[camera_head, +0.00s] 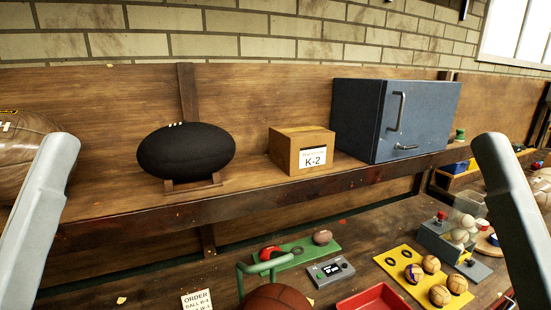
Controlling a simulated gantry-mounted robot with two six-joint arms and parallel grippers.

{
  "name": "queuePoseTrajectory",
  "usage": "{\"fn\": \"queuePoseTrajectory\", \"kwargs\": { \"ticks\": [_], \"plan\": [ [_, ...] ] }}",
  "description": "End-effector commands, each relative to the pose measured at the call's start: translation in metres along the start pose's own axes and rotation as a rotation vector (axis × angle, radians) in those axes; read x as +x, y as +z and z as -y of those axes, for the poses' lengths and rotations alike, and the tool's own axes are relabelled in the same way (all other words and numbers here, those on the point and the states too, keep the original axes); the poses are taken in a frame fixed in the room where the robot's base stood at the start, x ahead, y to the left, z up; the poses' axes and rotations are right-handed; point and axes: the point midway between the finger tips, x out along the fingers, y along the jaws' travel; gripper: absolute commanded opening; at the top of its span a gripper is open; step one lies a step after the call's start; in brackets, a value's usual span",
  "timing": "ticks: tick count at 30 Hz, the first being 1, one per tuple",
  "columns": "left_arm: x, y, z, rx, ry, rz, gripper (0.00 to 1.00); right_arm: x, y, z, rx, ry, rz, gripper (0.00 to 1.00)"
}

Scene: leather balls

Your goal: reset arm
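My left arm (36,215) comes in as a grey link at the left edge, in front of the wooden shelf. My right arm (515,215) comes in as a grey link at the right edge. The fingertips of both grippers are outside the view, so neither can be seen open or shut. No ball is seen held.
The shelf (240,205) holds a black oval ball (186,152), a wooden K-2 box (290,143) and a blue cabinet (425,115). The bench below has a yellow board (415,270) with small balls, a red tray (375,299), a green mat (296,254) and a brown ball (276,297).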

Motion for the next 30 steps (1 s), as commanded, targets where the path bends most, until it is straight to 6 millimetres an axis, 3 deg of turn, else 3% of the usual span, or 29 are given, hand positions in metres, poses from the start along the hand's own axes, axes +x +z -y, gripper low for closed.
{"fn": "queuePoseTrajectory", "kwargs": {
  "ticks": [1,15,21,30],
  "plan": [
    [0.035,-0.032,0.0,-0.001,0.0,0.001,1.0,0.035,-0.032,0.0,0.001,0.0,0.001,1.0],
    [0.198,-0.179,0.002,-0.002,-0.001,0.004,1.0,0.198,-0.179,-0.002,0.002,0.001,0.004,1.0],
    [0.226,-0.205,0.002,-0.003,-0.001,0.004,1.0,0.226,-0.205,-0.002,0.003,0.001,0.004,1.0],
    [0.218,-0.198,0.002,-0.002,-0.002,0.004,1.0,0.218,-0.198,-0.002,0.003,0.001,0.004,1.0]
  ]
}}
